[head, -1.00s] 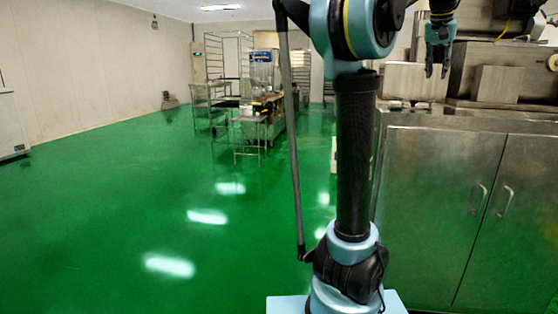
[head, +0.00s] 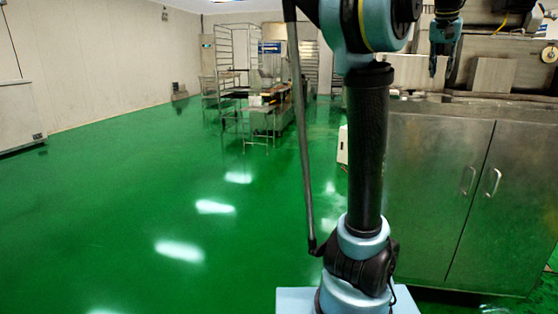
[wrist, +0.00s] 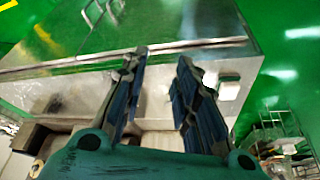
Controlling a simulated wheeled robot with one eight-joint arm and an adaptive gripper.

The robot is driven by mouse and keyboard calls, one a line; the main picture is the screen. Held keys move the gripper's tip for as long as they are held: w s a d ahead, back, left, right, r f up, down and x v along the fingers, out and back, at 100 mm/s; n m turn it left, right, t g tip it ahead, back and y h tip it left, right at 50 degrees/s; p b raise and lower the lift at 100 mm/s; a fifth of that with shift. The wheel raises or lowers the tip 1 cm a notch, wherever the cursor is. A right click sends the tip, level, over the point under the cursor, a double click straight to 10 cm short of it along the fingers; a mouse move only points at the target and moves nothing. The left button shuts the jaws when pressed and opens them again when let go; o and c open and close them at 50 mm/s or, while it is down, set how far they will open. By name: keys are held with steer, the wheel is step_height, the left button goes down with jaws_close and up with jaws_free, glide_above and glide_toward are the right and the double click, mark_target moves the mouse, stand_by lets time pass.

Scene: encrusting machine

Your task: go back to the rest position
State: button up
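My gripper (head: 446,48) hangs fingers down at the upper right of the head view, in front of the steel equipment on the cabinet. In the wrist view my gripper (wrist: 160,78) has its two dark blue fingers apart, with nothing between them. My arm stands upright right of centre in the head view, its upper joint cut off by the top edge.
A steel cabinet (head: 430,190) with two door handles fills the right side, close to my arm. Metal racks and trolleys (head: 262,100) stand far back at centre. A white box-like unit (head: 15,115) is at the left wall. The green floor (head: 120,200) at left is clear.

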steer(key=s+a+f+n+y, duration=0.1)
steer(key=s+a+f+n, duration=0.1)
steer(key=a+f, duration=1.05)
steer(key=s+a+f+n, duration=0.2)
steer(key=s+a+f, duration=0.4)
steer(key=f, duration=0.5)
steer(key=s+a+f+n+y, duration=0.1)
steer(key=s+a+f+n, duration=0.1)
steer(key=s+a+f, duration=0.5)
steer(key=s+a+f+n+g, duration=0.1)
steer(key=s+a+f, duration=0.5)
steer(key=f, duration=1)
steer(key=a+n, duration=0.1)
steer(key=a, duration=0.1)
steer(key=shift+s+a+y, duration=0.2)
steer(key=shift+a+y, duration=0.15)
steer(key=shift+y, duration=0.05)
